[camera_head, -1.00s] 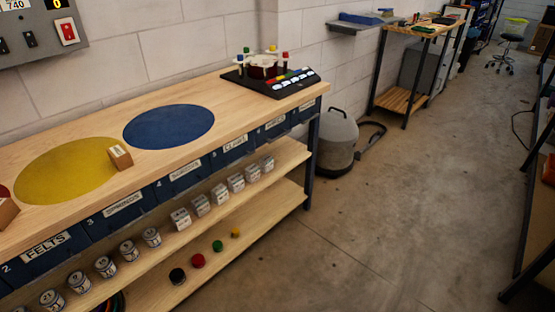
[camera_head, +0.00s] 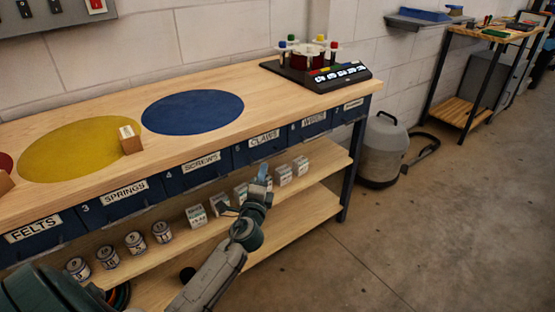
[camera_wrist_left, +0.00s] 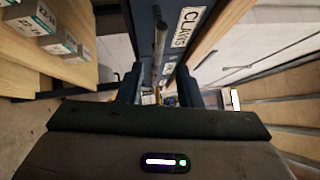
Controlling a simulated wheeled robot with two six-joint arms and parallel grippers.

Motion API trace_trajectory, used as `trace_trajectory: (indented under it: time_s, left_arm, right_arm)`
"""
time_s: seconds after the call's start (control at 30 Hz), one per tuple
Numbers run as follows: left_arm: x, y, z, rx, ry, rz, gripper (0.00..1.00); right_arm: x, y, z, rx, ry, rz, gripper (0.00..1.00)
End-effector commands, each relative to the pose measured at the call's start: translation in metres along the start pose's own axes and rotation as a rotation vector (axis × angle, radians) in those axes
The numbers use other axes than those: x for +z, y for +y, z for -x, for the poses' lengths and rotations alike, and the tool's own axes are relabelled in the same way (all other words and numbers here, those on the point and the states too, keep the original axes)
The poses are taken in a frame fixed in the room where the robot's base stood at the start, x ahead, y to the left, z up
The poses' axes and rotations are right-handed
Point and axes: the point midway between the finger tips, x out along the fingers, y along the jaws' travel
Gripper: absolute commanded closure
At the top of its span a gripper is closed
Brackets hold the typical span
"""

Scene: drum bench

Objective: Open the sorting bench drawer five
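Drawer five, labelled CLAWS (camera_head: 265,138), is a dark blue drawer under the bench top, and it looks shut. In the left wrist view its CLAWS label (camera_wrist_left: 186,27) is at the top, beside a grey bar handle (camera_wrist_left: 160,42). My left gripper (camera_head: 263,176) is below the drawer front in the head view. In the left wrist view its two fingers (camera_wrist_left: 158,88) are apart, with the handle lying ahead in line with the gap between them. I cannot tell whether they touch it. My right gripper is out of view.
Shut drawers SCREWS (camera_head: 200,163) and SPRINGS (camera_head: 124,195) lie to the left. Small boxes (camera_head: 284,174) and tins (camera_head: 161,231) stand on the shelf below, close to my arm. A wooden block (camera_head: 131,142) sits on the bench top.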

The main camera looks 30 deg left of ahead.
Motion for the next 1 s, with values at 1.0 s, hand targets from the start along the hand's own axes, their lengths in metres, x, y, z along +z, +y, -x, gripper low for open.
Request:
trace_trajectory:
  time_s: [1.0]
  left_arm:
    - [0.0, 0.001, -0.078, 0.002, 0.001, 0.001, 1.0]
  right_arm:
    - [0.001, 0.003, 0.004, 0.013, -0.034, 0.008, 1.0]
